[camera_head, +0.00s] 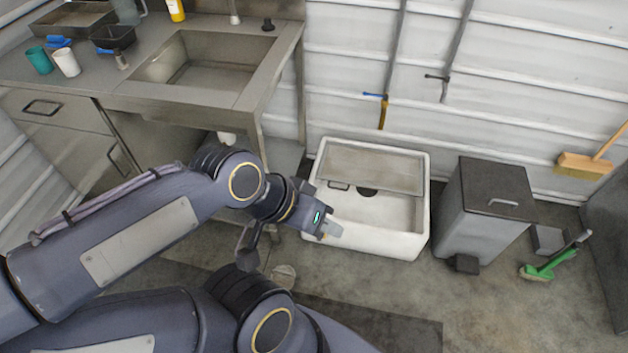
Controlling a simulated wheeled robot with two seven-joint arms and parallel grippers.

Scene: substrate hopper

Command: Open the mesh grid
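The mesh grid (372,165) is a grey framed panel in the back part of a white basin (417,240) on the floor by the wall. A small dark handle (339,186) shows at its lower left edge. The front part of the basin is uncovered, with a dark round spot inside. I cannot tell the grid's exact tilt. My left gripper (331,230) is over the basin's front left part, apart from the handle. Its fingers are too small to tell open from shut.
A grey pedal bin (487,215) stands right of the basin. A metal sink counter (180,102) with cups and trays is at the upper left. A green brush (545,266) lies at the right. The floor before the bin is clear.

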